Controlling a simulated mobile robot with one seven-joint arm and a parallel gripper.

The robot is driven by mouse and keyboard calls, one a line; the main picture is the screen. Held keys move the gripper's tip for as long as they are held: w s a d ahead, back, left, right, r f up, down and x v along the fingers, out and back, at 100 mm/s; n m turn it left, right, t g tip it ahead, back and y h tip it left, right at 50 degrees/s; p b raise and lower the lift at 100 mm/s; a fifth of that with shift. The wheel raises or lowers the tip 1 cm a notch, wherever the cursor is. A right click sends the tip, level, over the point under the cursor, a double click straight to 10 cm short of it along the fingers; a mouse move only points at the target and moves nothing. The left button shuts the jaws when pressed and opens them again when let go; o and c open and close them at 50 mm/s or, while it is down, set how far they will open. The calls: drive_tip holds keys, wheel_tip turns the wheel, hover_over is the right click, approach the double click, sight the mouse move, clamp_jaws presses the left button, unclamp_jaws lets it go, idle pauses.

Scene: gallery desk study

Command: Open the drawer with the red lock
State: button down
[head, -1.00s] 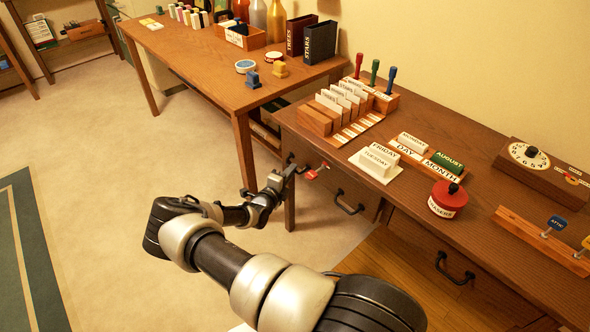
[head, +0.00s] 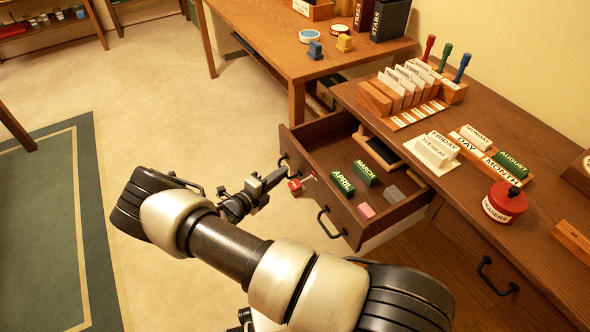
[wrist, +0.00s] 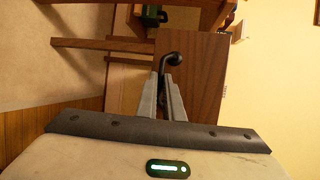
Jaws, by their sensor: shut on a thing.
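The drawer (head: 335,215) under the right-hand desk stands well open, pulled out from the desk. The red lock (head: 295,187) is at its front, by a small pale metal key-like piece (head: 309,177). The drawer front has two black handles, a left one (head: 284,160) and a right one (head: 330,224). My gripper (head: 280,174) is shut on the left handle. In the wrist view, my gripper's fingers (wrist: 168,88) close on the black handle (wrist: 175,61) in front of the brown drawer front (wrist: 200,75). The lock is not clear in the wrist view.
The drawer holds green APRIL (head: 343,182) and MARCH (head: 365,173) blocks, a pink block (head: 366,211), a grey block (head: 394,194) and a dark pad (head: 385,146). A second closed drawer (head: 470,250) is to the right. Open floor (head: 190,110) lies left.

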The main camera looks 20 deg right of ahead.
drive_tip(key=shift+s+a, duration=0.25)
drive_tip(key=shift+a, duration=0.9)
drive_tip(key=c, duration=1.9)
unclamp_jaws()
drive_tip(key=p+v, duration=0.2)
drive_tip(key=v, duration=1.5)
drive_tip(key=shift+s, duration=0.2)
drive_tip(key=shift+a+r, duration=0.1)
